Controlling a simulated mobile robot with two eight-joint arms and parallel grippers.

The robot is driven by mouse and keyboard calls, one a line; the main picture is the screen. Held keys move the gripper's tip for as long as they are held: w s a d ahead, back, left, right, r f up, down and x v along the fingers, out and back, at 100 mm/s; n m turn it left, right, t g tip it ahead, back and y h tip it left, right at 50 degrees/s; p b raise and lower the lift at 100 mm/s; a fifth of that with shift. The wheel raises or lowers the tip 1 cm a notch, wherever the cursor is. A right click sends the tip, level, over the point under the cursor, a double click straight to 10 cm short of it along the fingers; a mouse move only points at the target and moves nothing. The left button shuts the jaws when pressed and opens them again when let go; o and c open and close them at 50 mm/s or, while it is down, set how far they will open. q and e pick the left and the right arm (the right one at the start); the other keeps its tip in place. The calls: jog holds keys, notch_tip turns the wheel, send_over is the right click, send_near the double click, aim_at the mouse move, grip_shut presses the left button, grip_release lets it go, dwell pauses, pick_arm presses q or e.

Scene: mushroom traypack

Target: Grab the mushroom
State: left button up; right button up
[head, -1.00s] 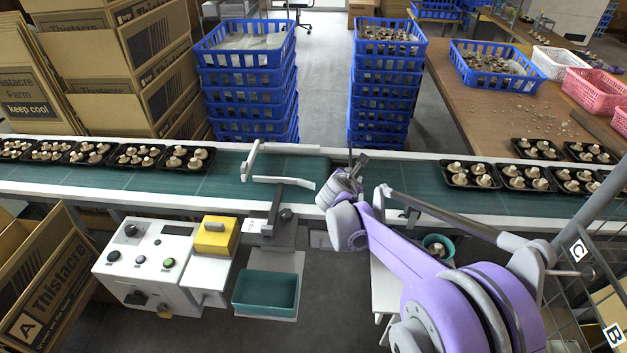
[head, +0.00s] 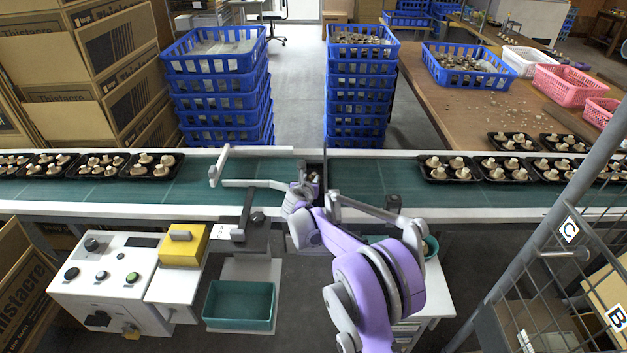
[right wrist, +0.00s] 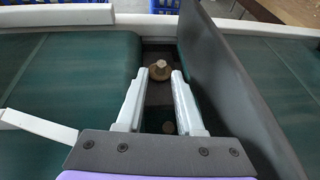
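A mushroom (right wrist: 159,70) with a brown cap and pale stem lies in the dark gap between the two green belts, just beyond and between my fingertips in the right wrist view. My left gripper is not in view.
A dark upright plate (right wrist: 225,75) stands close right of the fingers in the right wrist view. White guide rails (head: 255,150) border the left belt. Black trays of mushrooms (head: 150,174) sit on both belts. A green bin (head: 238,318) and control box (head: 100,285) stand in front.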

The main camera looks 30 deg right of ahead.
aim_at(314, 173)
jog(key=x, duration=0.6)
jog(key=shift+d+f+b, duration=0.1)
jog(key=shift+b, duration=0.2)
grip_shut()
